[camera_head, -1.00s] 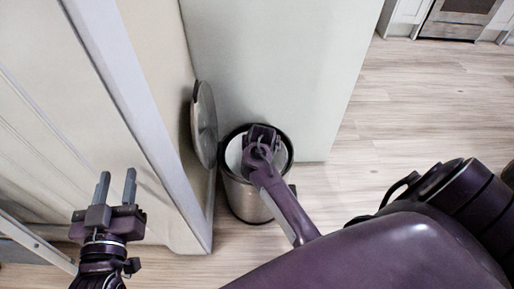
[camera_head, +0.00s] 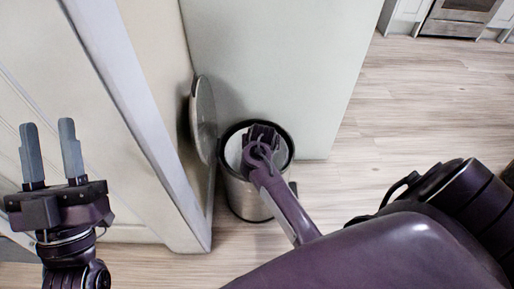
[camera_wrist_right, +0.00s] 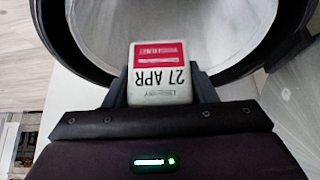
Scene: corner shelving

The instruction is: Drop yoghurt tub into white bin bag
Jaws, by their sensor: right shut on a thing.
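The yoghurt tub (camera_wrist_right: 158,75) shows in the right wrist view as a white block with a red label and the print "27 APR". My right gripper (camera_wrist_right: 160,88) is shut on it and holds it over the bin's mouth. The white bin bag (camera_wrist_right: 225,35) lines the round bin. In the head view the steel bin (camera_head: 246,196) stands on the floor, and my right gripper (camera_head: 262,138) is at its opening, hiding the tub. My left gripper (camera_head: 53,155) is open and empty at the left, well apart from the bin.
The bin's round lid (camera_head: 204,120) stands raised at its left, beside a cream panel (camera_head: 150,90). A pale wall (camera_head: 275,60) is right behind the bin. Open wooden floor (camera_head: 420,110) lies to the right, with an oven (camera_head: 458,20) far back.

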